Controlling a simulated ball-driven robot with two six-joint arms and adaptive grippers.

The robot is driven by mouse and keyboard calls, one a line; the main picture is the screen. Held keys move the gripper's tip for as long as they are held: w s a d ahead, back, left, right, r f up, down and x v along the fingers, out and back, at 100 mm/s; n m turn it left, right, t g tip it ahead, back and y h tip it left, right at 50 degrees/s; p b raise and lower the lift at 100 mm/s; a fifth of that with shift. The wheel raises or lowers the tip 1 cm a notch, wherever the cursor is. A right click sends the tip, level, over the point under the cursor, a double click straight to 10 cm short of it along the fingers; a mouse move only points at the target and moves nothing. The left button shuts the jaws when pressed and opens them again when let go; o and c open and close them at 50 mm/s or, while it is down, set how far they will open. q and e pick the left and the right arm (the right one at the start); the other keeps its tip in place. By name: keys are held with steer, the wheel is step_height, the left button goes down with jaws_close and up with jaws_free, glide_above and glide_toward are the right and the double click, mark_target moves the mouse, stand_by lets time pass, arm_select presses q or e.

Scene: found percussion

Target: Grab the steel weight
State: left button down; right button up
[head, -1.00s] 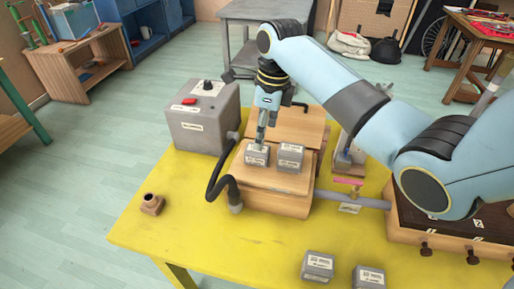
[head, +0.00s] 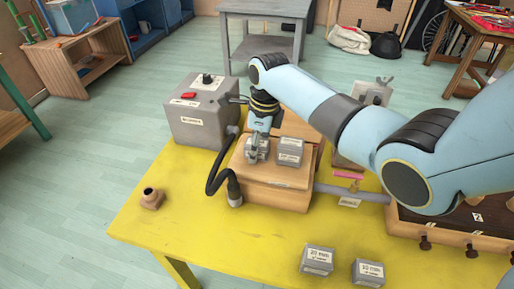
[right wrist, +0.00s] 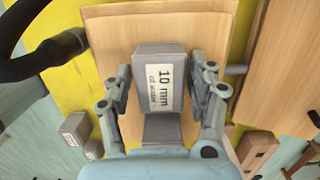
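Two grey steel weights sit side by side on the wooden box on the table. My right gripper (head: 256,150) is down around the left one (head: 264,146). In the right wrist view this weight (right wrist: 160,82) bears a white label reading "10 mm" and stands between the two fingers of my right gripper (right wrist: 160,90). The fingers are open, with a narrow gap on each side. My left gripper is not in view.
Two more labelled grey blocks (head: 318,261) (head: 368,272) stand at the yellow table's (head: 245,250) front. A grey control box (head: 200,115) and black hose (head: 214,172) are left of the wooden box (head: 270,190). A brown fitting (head: 152,199) sits farther left.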

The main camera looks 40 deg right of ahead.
jaws_close()
